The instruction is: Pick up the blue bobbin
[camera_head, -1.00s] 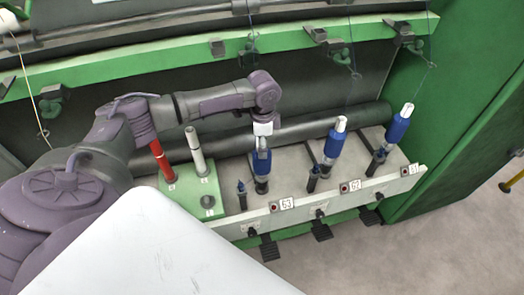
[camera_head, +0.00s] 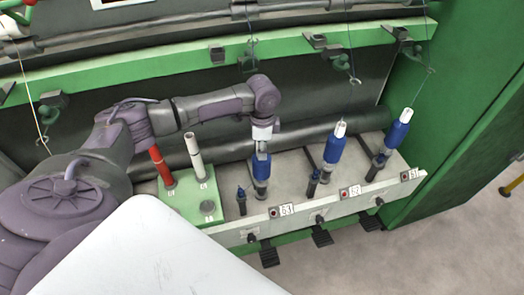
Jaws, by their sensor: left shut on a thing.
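Three blue bobbins stand on spindles along the rail. The left one (camera_head: 261,170), behind label 63, has my left gripper (camera_head: 262,153) at its top, pointing down from above with its fingers closed on it. The bobbin looks upright, and its lower end is close to its spindle base; I cannot tell whether it is clear of it. The middle blue bobbin (camera_head: 334,149) and the right blue bobbin (camera_head: 398,132) have white tops and lean slightly to the right. My right gripper is not in view.
A green holder (camera_head: 184,203) with a red tube (camera_head: 160,165) and a white tube (camera_head: 194,157) stands left of the bobbins. Short dark posts stand before the bobbins. A green beam (camera_head: 180,62) with thread guides crosses above. A green wall (camera_head: 450,110) closes the right.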

